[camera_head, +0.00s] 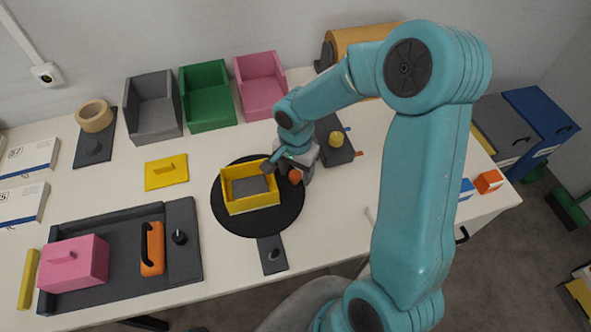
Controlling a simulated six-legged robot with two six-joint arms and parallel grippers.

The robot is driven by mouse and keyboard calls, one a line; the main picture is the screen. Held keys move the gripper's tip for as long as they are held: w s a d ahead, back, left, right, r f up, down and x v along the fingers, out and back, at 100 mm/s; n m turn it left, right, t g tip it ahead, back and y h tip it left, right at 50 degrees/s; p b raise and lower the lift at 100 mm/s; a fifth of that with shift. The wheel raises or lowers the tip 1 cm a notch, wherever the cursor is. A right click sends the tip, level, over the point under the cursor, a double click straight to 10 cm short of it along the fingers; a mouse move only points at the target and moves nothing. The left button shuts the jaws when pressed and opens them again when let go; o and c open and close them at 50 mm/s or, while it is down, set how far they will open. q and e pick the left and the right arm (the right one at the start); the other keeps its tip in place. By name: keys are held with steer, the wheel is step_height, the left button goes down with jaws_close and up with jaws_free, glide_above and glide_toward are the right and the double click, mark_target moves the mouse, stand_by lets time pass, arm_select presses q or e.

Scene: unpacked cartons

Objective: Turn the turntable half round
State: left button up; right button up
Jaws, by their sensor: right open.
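The turntable is a round black disc (277,222) lying on the white table. A yellow open box (252,204) with a grey inside stands on it. A small orange-red knob (295,176) shows at the disc's upper right, beside the box. My right gripper (281,170) reaches down over the disc's upper right, open, close to the knob and the box's right end. I cannot tell whether it touches either of them. My left gripper is not in view.
Grey (154,113), green (208,103) and pink (261,92) bins stand along the back. A dark tray (105,288) with a pink block (75,262) is front left. A dark plate with a peg (271,256) lies before the disc. My arm covers the right side.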

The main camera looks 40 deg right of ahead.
steer(key=shift+w+f, duration=0.1)
steer(key=shift+f, duration=0.15)
steer(key=shift+r, duration=0.1)
steer(key=shift+c, duration=0.6)
jaws_close()
